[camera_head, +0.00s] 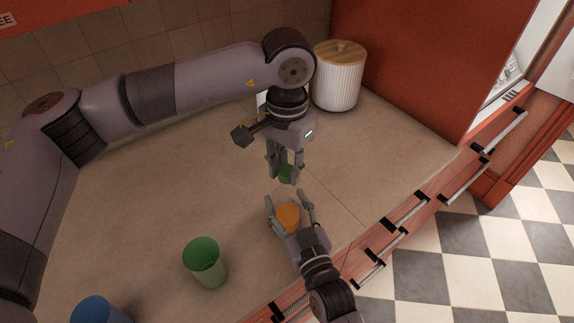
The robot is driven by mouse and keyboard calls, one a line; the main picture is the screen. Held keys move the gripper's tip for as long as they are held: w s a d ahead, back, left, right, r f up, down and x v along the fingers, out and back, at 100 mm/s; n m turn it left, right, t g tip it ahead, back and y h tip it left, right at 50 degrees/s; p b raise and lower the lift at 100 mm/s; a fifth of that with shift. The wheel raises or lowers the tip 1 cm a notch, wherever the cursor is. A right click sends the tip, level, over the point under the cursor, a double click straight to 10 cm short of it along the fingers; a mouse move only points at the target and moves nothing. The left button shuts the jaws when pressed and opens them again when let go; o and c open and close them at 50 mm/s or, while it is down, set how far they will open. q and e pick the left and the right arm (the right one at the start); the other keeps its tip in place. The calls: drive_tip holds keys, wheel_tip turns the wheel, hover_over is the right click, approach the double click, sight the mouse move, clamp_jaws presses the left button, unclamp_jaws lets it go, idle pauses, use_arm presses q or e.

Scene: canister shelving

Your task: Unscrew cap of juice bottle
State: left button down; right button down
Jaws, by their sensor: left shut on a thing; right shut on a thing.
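The juice bottle (288,217) shows as a round orange body on or just above the counter. My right gripper (291,203), reaching in from below, is shut around it with a finger on each side. My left gripper (286,180) points down above the bottle and is shut on a small green cap (287,174). In the picture the cap lies above the orange body with a narrow gap. I cannot tell whether the cap is still joined to the bottle, as the neck is not clearly visible.
A green cup (204,262) stands left of the bottle, and a blue cup (96,310) is at the lower left edge. A white ribbed canister (338,78) with a wooden lid stands at the back. The counter (150,190) is clear between. Its front edge has drawer handles.

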use_arm(q)
drive_tip(key=n, duration=0.9)
drive_tip(key=shift+n, duration=0.4)
drive_tip(key=n, duration=0.3)
drive_tip(key=shift+n, duration=0.4)
drive_tip(key=n, duration=0.5)
drive_tip(key=shift+r+n, duration=0.1)
drive_tip(key=shift+n, duration=0.3)
drive_tip(key=n, duration=0.3)
drive_tip(key=shift+n, duration=0.4)
drive_tip(key=n, duration=0.3)
drive_tip(key=shift+n, duration=0.3)
drive_tip(key=n, duration=0.5)
drive_tip(key=shift+n, duration=0.4)
drive_tip(key=n, duration=0.5)
drive_tip(key=shift+w+n, duration=0.1)
drive_tip(key=shift+n, duration=0.3)
drive_tip(key=n, duration=0.5)
drive_tip(key=shift+n, duration=0.3)
drive_tip(key=n, duration=0.3)
drive_tip(key=shift+n, duration=0.4)
drive_tip(key=n, duration=0.4)
drive_tip(key=shift+r, duration=0.1)
